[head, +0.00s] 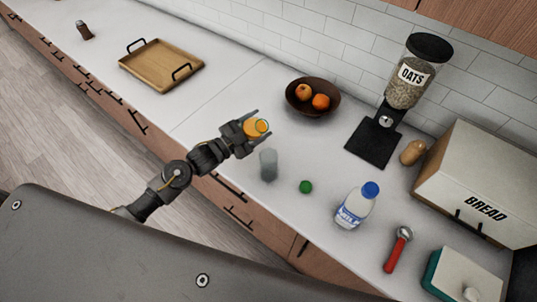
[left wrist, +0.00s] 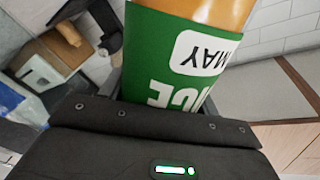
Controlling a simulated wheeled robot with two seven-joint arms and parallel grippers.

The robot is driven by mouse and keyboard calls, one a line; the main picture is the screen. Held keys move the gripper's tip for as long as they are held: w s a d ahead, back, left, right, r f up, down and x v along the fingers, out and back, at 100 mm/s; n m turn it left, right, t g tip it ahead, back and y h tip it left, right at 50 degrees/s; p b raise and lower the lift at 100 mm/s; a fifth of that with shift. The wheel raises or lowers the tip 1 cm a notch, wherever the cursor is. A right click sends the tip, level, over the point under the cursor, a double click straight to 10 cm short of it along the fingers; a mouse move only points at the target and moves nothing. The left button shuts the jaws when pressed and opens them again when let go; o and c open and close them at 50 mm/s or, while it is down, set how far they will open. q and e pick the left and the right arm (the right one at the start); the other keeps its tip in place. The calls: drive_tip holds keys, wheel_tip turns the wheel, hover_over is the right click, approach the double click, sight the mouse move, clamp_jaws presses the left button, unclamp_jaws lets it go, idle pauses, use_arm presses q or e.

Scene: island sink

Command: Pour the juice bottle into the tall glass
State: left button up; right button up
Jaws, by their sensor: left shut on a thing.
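My left gripper (head: 257,126) is shut on the juice bottle (head: 253,128), which shows orange with an open-looking round mouth facing right in the head view. The left wrist view shows the bottle's green label (left wrist: 160,60) close up, with its lettering upside down, and orange above it. The tall glass (head: 268,166) is clear and stands upright on the counter, just below the held bottle in the head view. The bottle seems off the counter. I cannot make out any juice in the glass or a stream. My right gripper is not in view.
A green cap (head: 306,187) lies right of the glass. A milk bottle (head: 356,207), a red-handled tool (head: 397,249) and a bread box (head: 477,185) are farther right. A fruit bowl (head: 313,111) and an oats dispenser (head: 405,85) stand behind. A wooden tray (head: 160,66) lies left.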

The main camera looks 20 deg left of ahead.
use_arm(q)
drive_tip(key=f+m+b, duration=0.1)
drive_tip(key=f+b, duration=0.1)
drive_tip(key=f+m+b, duration=0.1)
drive_tip(key=shift+w+a+f+m+b, duration=0.25)
drive_tip(key=shift+w+a+m+b, duration=0.05)
drive_tip(key=shift+w+a+b, duration=0.1)
drive_tip(key=shift+a+m+b, duration=0.1)
drive_tip(key=shift+m+b, duration=0.2)
drive_tip(key=shift+m, duration=0.1)
drive_tip(key=shift+w+a+r+m, duration=0.15)
drive_tip(key=shift+r+m, duration=0.35)
drive_tip(key=shift+r, duration=0.05)
drive_tip(key=shift+w+a+r+m, duration=0.15)
drive_tip(key=shift+r+m, duration=0.15)
drive_tip(key=shift+m, duration=0.5)
drive_tip(key=shift+m+h+b, duration=0.3)
drive_tip(key=shift+b, duration=0.05)
drive_tip(key=shift+a+m, duration=0.1)
drive_tip(key=shift+m, duration=0.2)
drive_tip(key=shift+r+m, duration=0.6)
drive_tip(key=shift+r, duration=0.05)
idle(4.2)
